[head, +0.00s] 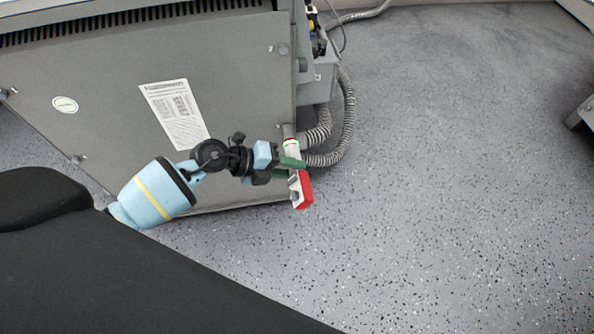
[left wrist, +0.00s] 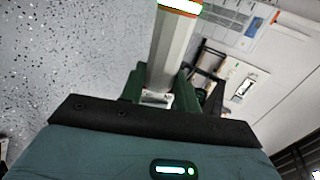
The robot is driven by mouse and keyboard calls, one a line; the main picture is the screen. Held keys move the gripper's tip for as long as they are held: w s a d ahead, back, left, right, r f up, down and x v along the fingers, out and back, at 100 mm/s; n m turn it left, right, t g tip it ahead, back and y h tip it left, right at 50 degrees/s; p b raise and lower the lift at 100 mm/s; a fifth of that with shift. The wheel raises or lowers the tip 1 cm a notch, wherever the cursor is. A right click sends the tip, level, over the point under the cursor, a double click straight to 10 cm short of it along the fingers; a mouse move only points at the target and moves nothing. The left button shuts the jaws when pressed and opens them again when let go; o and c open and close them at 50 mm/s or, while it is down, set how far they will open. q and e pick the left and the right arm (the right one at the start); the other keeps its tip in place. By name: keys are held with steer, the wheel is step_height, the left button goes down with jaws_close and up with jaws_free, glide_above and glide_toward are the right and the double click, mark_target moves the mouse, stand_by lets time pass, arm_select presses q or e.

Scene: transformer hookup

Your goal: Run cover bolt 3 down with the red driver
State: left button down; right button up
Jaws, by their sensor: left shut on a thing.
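My left gripper (head: 292,163) is shut on the red driver (head: 302,190) beside the lower right edge of the grey cabinet. The driver has a red block at its lower end and a pale grey body with a lit ring above the fingers. In the left wrist view, the driver's grey body (left wrist: 171,50) stands between the green fingers of the left gripper (left wrist: 160,90). I cannot tell which is bolt 3. My right gripper is out of view.
Ridged grey hoses (head: 347,110) loop out from the cabinet's right side, close behind the driver. A white label (head: 174,114) is on the cover. The speckled floor (head: 450,200) to the right is clear. A grey object (head: 582,115) stands at the far right edge.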

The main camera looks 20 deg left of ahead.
arm_select(q)
steer(key=shift+w+r, duration=0.1)
steer(key=shift+r, duration=0.05)
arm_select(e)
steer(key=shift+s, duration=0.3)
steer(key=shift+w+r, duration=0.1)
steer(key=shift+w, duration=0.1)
arm_select(q)
steer(key=shift+w+a, duration=0.1)
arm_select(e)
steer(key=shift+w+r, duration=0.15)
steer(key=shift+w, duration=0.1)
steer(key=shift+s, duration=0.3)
arm_select(q)
steer(key=shift+w+a+p, duration=0.1)
steer(key=shift+w+p, duration=0.05)
steer(key=shift+p, duration=0.2)
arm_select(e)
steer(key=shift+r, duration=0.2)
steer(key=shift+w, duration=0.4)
